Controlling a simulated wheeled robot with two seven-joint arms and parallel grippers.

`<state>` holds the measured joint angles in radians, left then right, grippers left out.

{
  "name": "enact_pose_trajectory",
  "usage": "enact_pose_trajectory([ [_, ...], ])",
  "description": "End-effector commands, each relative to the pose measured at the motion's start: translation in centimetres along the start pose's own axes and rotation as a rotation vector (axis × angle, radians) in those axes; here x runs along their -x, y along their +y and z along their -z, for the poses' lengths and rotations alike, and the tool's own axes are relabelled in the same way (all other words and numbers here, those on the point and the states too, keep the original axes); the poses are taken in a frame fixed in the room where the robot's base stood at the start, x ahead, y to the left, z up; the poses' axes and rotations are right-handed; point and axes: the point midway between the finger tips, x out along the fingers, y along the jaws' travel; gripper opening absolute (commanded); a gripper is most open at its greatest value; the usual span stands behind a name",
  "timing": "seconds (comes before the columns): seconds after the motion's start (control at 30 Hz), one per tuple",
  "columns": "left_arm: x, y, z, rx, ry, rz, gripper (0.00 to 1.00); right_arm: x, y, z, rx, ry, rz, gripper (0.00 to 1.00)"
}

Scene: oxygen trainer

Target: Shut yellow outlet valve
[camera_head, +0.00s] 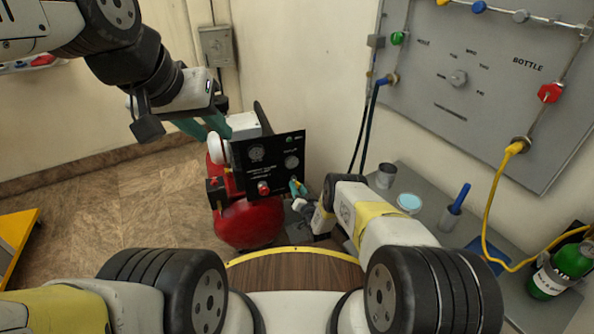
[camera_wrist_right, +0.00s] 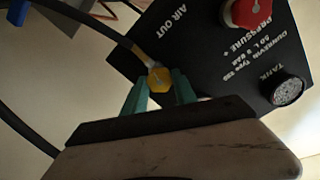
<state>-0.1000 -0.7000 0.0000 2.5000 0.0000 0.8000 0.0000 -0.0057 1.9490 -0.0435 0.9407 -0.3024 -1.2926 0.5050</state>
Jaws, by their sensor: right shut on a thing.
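The yellow outlet valve (camera_wrist_right: 159,80) sits by the "AIR OUT" label on the black compressor panel (camera_head: 268,162). In the right wrist view it is between the green fingertips of my right gripper (camera_wrist_right: 160,88), which is shut on it. In the head view my right gripper (camera_head: 297,188) reaches the panel's lower right corner, and the valve is mostly hidden there. My left gripper (camera_head: 205,128) has green fingers near the white part at the panel's upper left; the view does not clearly show its opening.
A red tank (camera_head: 248,222) is below the panel. A red knob (camera_head: 263,188) is on the panel, left of my right gripper. A dark hose (camera_wrist_right: 75,18) runs to the valve. A grey bench (camera_head: 425,235) with a cup, a dish and a green bottle (camera_head: 565,268) stands at right.

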Motion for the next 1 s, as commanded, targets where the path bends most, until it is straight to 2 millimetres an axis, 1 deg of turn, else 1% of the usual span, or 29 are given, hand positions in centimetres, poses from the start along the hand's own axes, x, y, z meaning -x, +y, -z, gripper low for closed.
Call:
enact_pose_trajectory([
  [1.0, 0.0, 0.0, 0.0, 0.0, 0.0, 0.0, 0.32, 0.03, 0.35, -0.08, -0.969, 0.002, -0.002, 0.0],
])
